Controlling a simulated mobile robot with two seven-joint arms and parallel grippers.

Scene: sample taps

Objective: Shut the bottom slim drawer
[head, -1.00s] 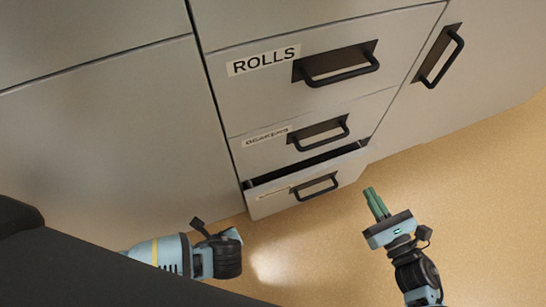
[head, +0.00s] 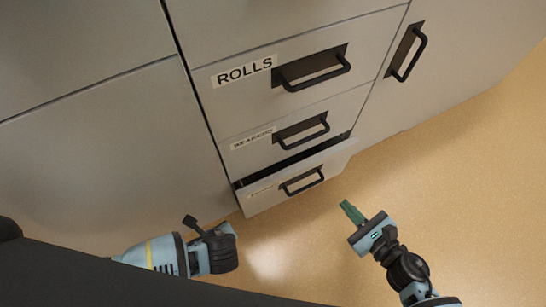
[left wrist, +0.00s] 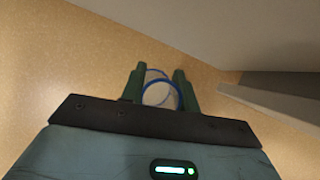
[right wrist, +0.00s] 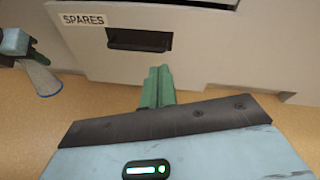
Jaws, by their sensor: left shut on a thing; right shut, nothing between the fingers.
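The bottom slim drawer (head: 262,198) stands partly open, with a dark gap above its front and a black bar handle (head: 302,182). In the right wrist view its front (right wrist: 100,62) bears the label SPARES. My right gripper (head: 351,211) is shut and empty, apart from the drawer, to the right of and below its handle in the head view. My left gripper (left wrist: 158,88) is shut on a clear, round, blue-rimmed vessel (left wrist: 160,97). The vessel also shows in the right wrist view (right wrist: 40,80). In the head view the left fingertips are hidden.
Above are a closed drawer with a hard-to-read label (head: 252,150) and a closed ROLLS drawer (head: 235,100). A cabinet front with a black handle (head: 410,55) stands to the right. The tan floor (head: 460,180) is clear at the right.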

